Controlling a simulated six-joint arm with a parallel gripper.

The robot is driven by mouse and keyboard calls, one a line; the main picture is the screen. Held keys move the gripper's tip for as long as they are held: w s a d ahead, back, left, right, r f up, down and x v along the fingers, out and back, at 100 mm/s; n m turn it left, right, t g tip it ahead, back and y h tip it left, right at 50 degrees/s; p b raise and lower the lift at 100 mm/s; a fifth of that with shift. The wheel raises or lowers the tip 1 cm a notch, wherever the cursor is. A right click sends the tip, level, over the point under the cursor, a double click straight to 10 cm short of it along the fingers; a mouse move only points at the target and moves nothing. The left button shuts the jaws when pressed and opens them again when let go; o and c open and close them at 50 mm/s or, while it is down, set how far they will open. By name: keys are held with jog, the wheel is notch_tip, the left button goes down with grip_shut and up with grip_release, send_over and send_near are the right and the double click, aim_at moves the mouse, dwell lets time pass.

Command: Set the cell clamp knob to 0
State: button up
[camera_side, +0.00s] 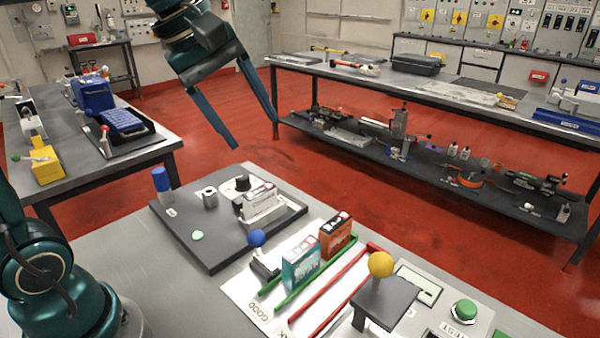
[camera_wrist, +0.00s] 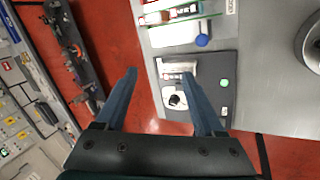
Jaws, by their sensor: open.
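The likely cell clamp knob is a black knob (camera_side: 243,183) on a pale round dial, standing on a dark fixture board (camera_side: 222,250). In the wrist view the knob (camera_wrist: 178,101) on its white dial shows between my fingers, nearer the right one. Its pointer and scale marks are too small to read. A silver block (camera_side: 263,208), apparently the cell clamp, stands right beside the knob. My gripper (camera_side: 255,132) is open and empty, its fingers spread well above and behind the board. The wrist view shows both fingers of the gripper (camera_wrist: 160,73) apart.
A yellow ball (camera_side: 381,264) rises at front right.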

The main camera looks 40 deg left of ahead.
jog(key=w+a+f+n, duration=0.2)
jog(key=w+a+n, duration=0.3)
jog(key=w+a, duration=0.15)
jog(key=n+g+h, duration=0.2)
jog(key=n, duration=0.5)
send_over(242, 176)
jog(key=s+a, duration=0.1)
jog(key=f, duration=1.4)
jog(key=shift+s+a+f, duration=0.2)
jog(key=shift+f, duration=0.2)
jog(key=shift+s+a+f, duration=0.1)
jog(key=shift+a+f, duration=0.05)
jog(key=shift+f, duration=0.2)
jog(key=shift+x, duration=2.35)
grip_shut()
